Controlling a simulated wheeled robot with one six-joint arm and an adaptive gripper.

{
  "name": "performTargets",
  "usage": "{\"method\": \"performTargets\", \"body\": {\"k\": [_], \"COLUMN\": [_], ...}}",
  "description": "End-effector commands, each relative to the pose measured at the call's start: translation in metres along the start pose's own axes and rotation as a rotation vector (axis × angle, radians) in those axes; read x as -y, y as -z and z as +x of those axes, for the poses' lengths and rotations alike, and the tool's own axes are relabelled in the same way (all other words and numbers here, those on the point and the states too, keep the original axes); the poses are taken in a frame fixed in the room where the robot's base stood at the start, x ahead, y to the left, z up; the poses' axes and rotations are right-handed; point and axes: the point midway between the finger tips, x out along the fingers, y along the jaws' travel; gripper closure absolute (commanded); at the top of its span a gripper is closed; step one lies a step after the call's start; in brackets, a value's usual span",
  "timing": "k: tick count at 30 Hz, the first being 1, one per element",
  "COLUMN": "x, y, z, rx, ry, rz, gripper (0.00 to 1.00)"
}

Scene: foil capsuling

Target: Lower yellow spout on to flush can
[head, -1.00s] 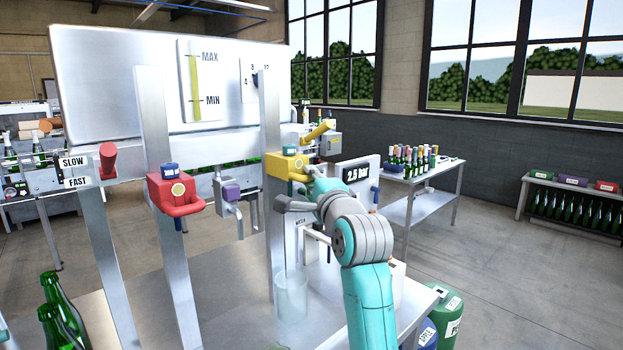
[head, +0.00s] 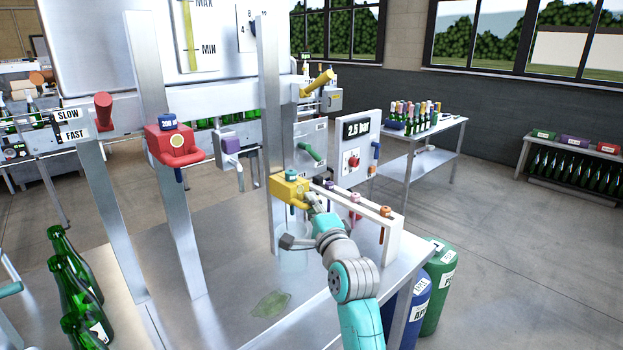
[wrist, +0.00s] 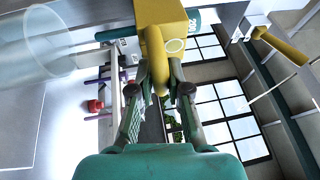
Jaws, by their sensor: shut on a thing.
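The yellow spout (head: 289,188) is a block with a teal cap on its top, at the silver post in the head view. It also shows at the top of the wrist view (wrist: 162,22). My gripper (head: 311,203) is shut on the spout's yellow handle; in the wrist view the two fingers (wrist: 158,85) close on either side of it. The clear flush can (head: 291,258) stands on the steel table below the spout, partly hidden by my wrist. It shows at upper left in the wrist view (wrist: 35,42). I cannot tell whether spout and can touch.
A white rack (head: 385,222) stands close right of my gripper. Green bottles (head: 75,280) stand at front left. A green patch (head: 271,303) lies on the table (head: 210,315).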

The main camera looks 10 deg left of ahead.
Motion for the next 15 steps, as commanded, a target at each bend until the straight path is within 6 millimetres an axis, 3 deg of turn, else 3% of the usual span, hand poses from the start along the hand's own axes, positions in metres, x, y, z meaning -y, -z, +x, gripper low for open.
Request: {"method": "performTargets", "body": {"k": [1,6,15], "x": [-0.01,-0.025,-0.031], "y": [0.002,0.003,0.003], "z": [-0.002,-0.004,-0.004], "rx": [-0.002,-0.001,-0.002], "ry": [-0.005,-0.004,-0.006], "rz": [-0.001,-0.001,-0.002], "gripper": [1.0,1.0,1.0]}}
